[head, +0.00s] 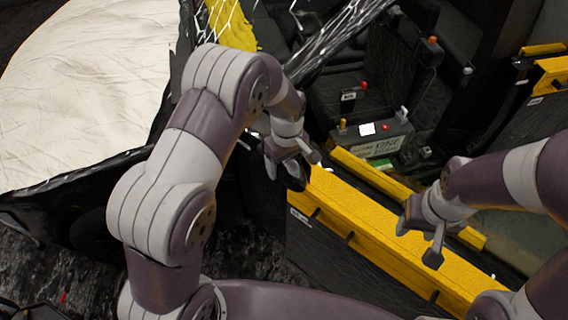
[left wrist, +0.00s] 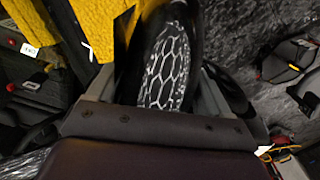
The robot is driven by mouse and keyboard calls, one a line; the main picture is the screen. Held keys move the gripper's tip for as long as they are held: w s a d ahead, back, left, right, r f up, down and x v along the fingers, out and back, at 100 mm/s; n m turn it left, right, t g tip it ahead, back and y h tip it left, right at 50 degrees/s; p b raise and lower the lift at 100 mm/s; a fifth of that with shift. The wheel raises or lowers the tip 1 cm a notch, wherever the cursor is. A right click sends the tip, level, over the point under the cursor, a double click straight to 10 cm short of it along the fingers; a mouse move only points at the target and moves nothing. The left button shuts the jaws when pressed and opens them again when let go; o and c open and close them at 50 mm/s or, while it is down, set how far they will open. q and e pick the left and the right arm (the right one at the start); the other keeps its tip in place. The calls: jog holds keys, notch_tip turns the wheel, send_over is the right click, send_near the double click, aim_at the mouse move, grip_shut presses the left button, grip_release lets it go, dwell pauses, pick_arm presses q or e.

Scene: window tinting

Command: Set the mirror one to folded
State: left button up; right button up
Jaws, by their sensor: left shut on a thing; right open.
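The mirror (left wrist: 168,68) fills the middle of the left wrist view, a dark housing with a face showing a pale hexagon pattern. My left gripper (left wrist: 163,92) is shut on it, with one finger on each side. In the head view the mirror's dark housing (head: 295,182) shows small under my left gripper (head: 292,162), beside the front end of the yellow-topped door. Most of the mirror is hidden there, and I cannot tell its fold angle. My right gripper (head: 418,243) is open and empty above the yellow door top.
The car door (head: 385,235) with its yellow top edge runs diagonally below both grippers. Inside the car are dark seats and a grey box (head: 375,138) with small items. A pale hood (head: 80,90) lies at the left. Dark floor (head: 245,255) is open beside the door.

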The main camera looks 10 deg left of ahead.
dwell(0.3)
pick_arm(q)
jog(key=o, duration=1.2)
jog(key=shift+w, duration=0.1)
jog(key=shift+o, duration=1)
jog(key=shift+w, duration=0.1)
jog(key=shift+r, duration=0.3)
notch_tip(320, 180, up, 8)
jog(key=b, duration=0.2)
jog(key=shift+r+b, duration=0.2)
jog(key=shift+b, duration=0.2)
notch_tip(320, 180, up, 4)
jog(key=shift+f+p, duration=0.1)
jog(key=shift+p, duration=1.05)
jog(key=shift+f, duration=0.1)
